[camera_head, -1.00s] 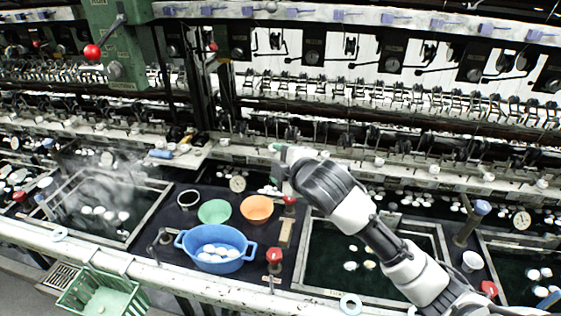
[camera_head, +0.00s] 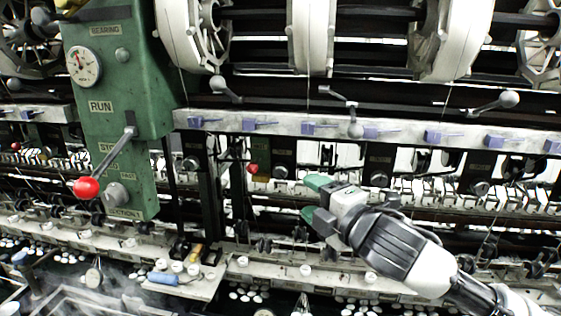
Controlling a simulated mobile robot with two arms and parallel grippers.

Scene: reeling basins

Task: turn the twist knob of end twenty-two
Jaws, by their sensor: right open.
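A row of dark panels with small round knobs runs across the machine. One knob (camera_head: 281,172) is just up and left of my right gripper, another knob (camera_head: 379,179) is to its right, and a further knob (camera_head: 481,187) is farther right. Another knob (camera_head: 190,163) is at the left. The labels are too small to read, so I cannot tell which knob is end twenty-two. My right gripper (camera_head: 311,198) is open and empty, its green-tipped fingers pointing left toward the machine. It appears apart from the knobs. My left gripper is out of view.
A green control post (camera_head: 120,110) with a red-balled lever (camera_head: 87,187) stands at the left. A pale rail (camera_head: 400,130) with purple clips crosses above the knobs, with large white reels (camera_head: 456,40) over it. A ledge (camera_head: 210,280) with small cups lies below.

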